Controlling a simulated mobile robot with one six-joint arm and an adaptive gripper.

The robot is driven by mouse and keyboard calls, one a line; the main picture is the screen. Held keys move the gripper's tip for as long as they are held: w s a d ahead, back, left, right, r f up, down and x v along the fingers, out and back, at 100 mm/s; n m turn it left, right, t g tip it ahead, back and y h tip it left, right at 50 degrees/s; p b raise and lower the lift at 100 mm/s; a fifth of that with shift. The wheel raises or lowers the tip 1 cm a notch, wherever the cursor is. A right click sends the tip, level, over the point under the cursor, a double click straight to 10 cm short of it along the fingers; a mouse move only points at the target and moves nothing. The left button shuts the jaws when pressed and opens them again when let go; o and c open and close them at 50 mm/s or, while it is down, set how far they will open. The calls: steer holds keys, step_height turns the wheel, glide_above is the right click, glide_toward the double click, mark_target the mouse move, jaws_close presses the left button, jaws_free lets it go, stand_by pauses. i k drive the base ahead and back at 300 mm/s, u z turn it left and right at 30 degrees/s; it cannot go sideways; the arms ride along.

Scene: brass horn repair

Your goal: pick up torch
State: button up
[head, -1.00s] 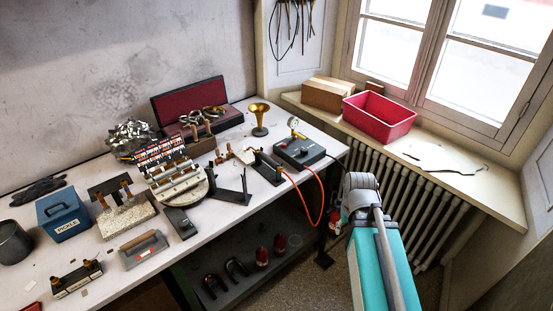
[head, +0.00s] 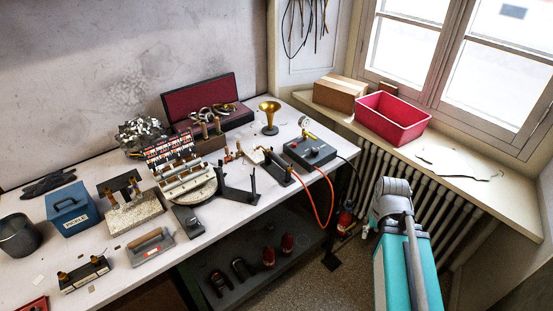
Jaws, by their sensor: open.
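The torch (head: 277,165) appears to be the slim tool lying on a dark stand near the right end of the workbench (head: 108,262). Its exact outline is too small to tell. An orange hose (head: 329,206) runs from beside it over the bench's front edge and loops down. Just right of it is a dark control box (head: 309,151) with a round gauge. My teal and grey arm stands at the lower right, apart from the bench. My gripper is not seen.
A brass bell (head: 269,112) stands behind the torch, and a black angled bracket (head: 238,190) lies to its left. A red bin (head: 392,117) and a cardboard box (head: 340,93) sit on the windowsill.

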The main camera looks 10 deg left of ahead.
mark_target(272, 156)
steer(key=z, duration=0.05)
steer(key=i, duration=1)
steer(key=u, duration=0.05)
